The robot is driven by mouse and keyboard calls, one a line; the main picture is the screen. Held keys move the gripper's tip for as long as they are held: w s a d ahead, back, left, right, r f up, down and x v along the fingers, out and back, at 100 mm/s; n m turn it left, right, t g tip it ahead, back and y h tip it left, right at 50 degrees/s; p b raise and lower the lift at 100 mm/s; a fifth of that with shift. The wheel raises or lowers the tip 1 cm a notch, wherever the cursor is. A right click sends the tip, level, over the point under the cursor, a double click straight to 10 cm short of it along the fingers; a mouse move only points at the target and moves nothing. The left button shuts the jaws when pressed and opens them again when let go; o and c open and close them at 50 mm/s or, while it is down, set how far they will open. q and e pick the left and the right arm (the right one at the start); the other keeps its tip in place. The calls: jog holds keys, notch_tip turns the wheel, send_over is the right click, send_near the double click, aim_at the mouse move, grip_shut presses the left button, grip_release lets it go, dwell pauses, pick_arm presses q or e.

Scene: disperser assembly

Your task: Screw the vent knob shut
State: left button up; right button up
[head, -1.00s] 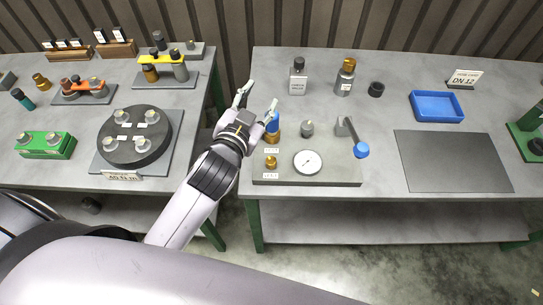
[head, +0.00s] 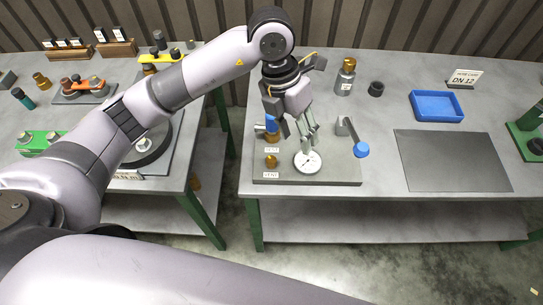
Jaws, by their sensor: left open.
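A small brass knob (head: 271,161) stands at the lower left of the grey panel plate (head: 335,177). The label below it appears to read VENT. Behind it is a larger brass fitting with a blue part (head: 271,127), which has its own label. My left gripper (head: 299,133) is open and points down over the plate, right of the brass knobs and just behind the round white gauge (head: 307,162). I see nothing held in it. It hides the grey knob in the middle of the plate. My right gripper is not in view.
A blue-ended lever (head: 360,149) stands right of the gauge. A brass-capped bottle (head: 346,77) and a dark ring (head: 376,89) are behind. A blue tray (head: 437,106) and a dark mat (head: 452,161) lie to the right. A gap separates the two tables.

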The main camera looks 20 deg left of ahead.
aim_at(272, 160)
pick_arm(q)
jog(key=w+a+n+y, duration=0.1)
jog(key=w+a+y, duration=0.15)
jog(key=a, duration=0.35)
jog(key=shift+t+y, duration=0.35)
jog(key=shift+t, duration=0.05)
jog(key=f+p, duration=0.1)
jog(key=f, duration=0.6)
jog(key=f+p, duration=0.2)
jog(key=f, duration=0.6)
jog(key=shift+s+f, duration=0.2)
jog(key=shift+f, duration=0.55)
grip_shut()
